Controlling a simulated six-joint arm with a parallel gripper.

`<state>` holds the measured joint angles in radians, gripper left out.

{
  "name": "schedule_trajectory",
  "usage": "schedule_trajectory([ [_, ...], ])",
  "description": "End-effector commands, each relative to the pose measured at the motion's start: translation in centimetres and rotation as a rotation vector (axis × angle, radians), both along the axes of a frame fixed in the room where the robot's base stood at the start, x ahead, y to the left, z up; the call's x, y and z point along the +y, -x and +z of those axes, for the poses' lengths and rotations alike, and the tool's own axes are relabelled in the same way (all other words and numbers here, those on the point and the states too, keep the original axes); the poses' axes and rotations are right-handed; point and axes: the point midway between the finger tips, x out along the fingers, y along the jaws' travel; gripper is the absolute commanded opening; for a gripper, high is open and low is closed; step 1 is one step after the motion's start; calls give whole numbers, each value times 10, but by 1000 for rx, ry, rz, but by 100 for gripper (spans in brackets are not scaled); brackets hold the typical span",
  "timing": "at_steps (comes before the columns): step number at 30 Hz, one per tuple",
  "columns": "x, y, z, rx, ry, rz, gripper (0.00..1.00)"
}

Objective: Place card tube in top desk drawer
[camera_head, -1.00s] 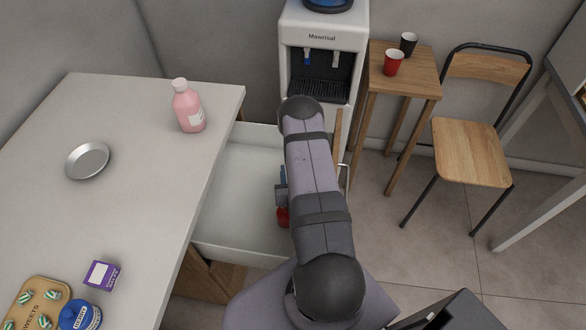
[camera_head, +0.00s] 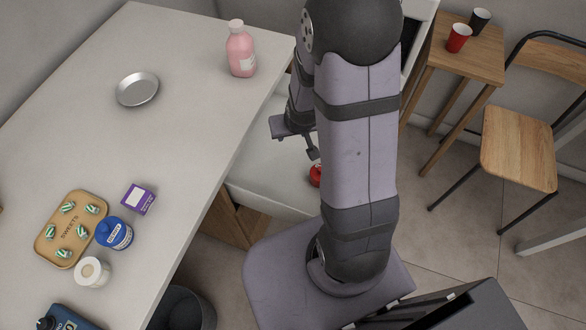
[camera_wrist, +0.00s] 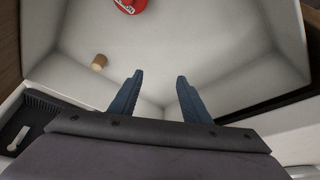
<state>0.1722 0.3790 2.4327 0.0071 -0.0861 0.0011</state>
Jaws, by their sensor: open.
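The desk drawer (camera_head: 262,184) is pulled open beside the white desk, and its pale inside also shows in the wrist view (camera_wrist: 200,35). A small tan cylinder (camera_wrist: 98,62), which looks like the card tube, lies on the drawer floor near one wall. It is hidden in the head view. My gripper (camera_wrist: 160,76) is open and empty, with its two blue-grey fingers over the drawer and apart from the cylinder. In the head view my gripper (camera_head: 312,152) shows partly beside my arm, above the drawer.
A red object (camera_wrist: 130,4) also lies in the drawer. The desk (camera_head: 190,130) holds a pink bottle (camera_head: 241,50), a metal dish (camera_head: 137,89), a purple box (camera_head: 138,198), a blue jar (camera_head: 115,233) and a sweets tray (camera_head: 72,228). A wooden chair (camera_head: 518,148) stands at right.

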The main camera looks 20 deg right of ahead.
Motion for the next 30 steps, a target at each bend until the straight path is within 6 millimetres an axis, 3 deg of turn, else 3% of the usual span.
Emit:
schedule_trajectory([
  [1,13,14,16,43,-7,30,43],
  [6,43,73,50,217,-26,108,43],
  [13,61,132,78,370,-31,170,43],
  [18,64,149,85,412,-32,183,43],
  [30,64,150,91,415,-33,183,43],
])
